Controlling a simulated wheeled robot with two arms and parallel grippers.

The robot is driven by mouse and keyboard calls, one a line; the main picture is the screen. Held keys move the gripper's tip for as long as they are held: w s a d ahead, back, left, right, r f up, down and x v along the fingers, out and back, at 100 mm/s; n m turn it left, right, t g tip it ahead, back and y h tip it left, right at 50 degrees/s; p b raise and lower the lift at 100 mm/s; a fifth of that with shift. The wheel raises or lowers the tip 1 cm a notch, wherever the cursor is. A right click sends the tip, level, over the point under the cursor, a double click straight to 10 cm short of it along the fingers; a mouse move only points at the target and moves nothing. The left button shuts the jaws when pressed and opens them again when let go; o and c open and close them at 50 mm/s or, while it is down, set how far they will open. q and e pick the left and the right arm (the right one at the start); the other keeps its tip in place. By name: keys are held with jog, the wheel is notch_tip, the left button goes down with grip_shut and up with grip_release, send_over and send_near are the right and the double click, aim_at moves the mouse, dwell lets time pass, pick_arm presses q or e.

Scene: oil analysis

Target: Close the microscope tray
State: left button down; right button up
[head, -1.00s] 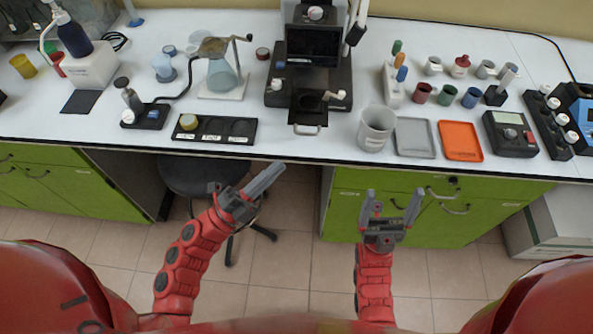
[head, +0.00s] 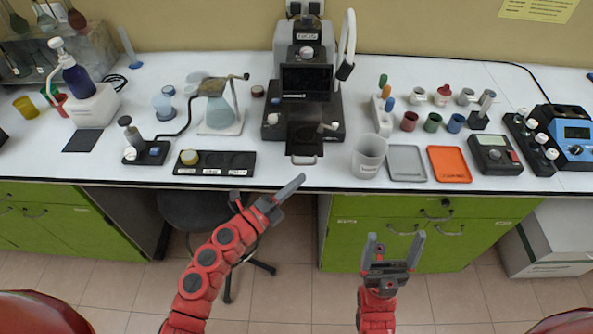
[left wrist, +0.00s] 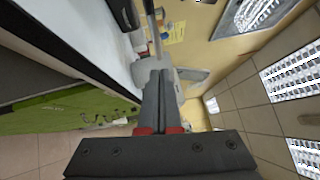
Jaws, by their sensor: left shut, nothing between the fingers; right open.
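The microscope (head: 303,95) is a grey and black device with a dark screen, standing at the middle back of the white table. Its black tray (head: 303,142) sticks out at the front, with a light handle (head: 303,160) near the table's front edge. My left gripper (head: 300,180) is shut and empty, just in front of and below the handle, apart from it as far as I can tell. The left wrist view shows its closed fingers (left wrist: 160,95). My right gripper (head: 396,242) is open and empty, in front of the green cabinet, away from the microscope.
A translucent beaker (head: 369,157) stands right of the tray, beside a grey tray (head: 406,163) and an orange tray (head: 449,164). A black holder (head: 214,163) with a yellow-lidded item lies to the left. A stool (head: 200,210) stands under the table.

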aim_at(297, 137)
pick_arm(q)
jog(key=shift+w+r, duration=0.2)
jog(key=shift+w, duration=0.8)
jog(key=w+b, duration=0.2)
jog(key=w, duration=0.4)
jog(key=w+b, duration=0.2)
jog(key=w, duration=0.4)
jog(key=shift+f+b, duration=0.2)
jog(key=shift+b, duration=0.2)
jog(key=shift+w+r, duration=0.1)
jog(key=shift+w, duration=0.25)
jog(key=shift+w+a+r, duration=0.1)
jog(key=shift+r, duration=0.3)
